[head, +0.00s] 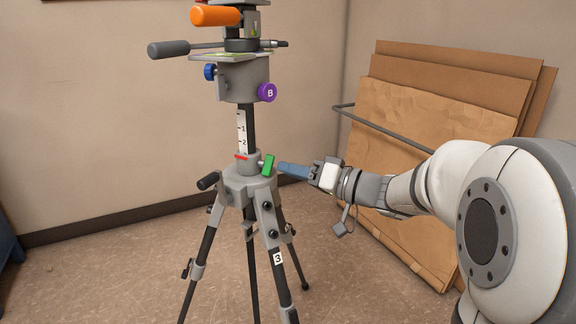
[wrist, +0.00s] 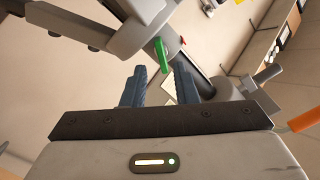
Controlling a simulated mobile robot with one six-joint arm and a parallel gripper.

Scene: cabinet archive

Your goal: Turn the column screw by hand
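A grey tripod with a graduated column (head: 242,130) stands left of my arm. A green screw handle (head: 268,165) sticks out of the collar at the column's foot; it looks like the column screw. My gripper (head: 281,167) is just right of it, its blue fingers pointing at it. In the wrist view my gripper (wrist: 159,76) has its two fingers apart, and the green handle (wrist: 165,57) shows in the gap just beyond or at the tips. I cannot tell whether they touch it. Nothing is held.
Above are a purple knob marked B (head: 268,92), a blue knob (head: 210,72), an orange handle (head: 216,16) and a grey handle (head: 170,49). A black crank (head: 208,181) is on the left. Cardboard sheets (head: 420,140) lean behind my arm. Floor is free at left.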

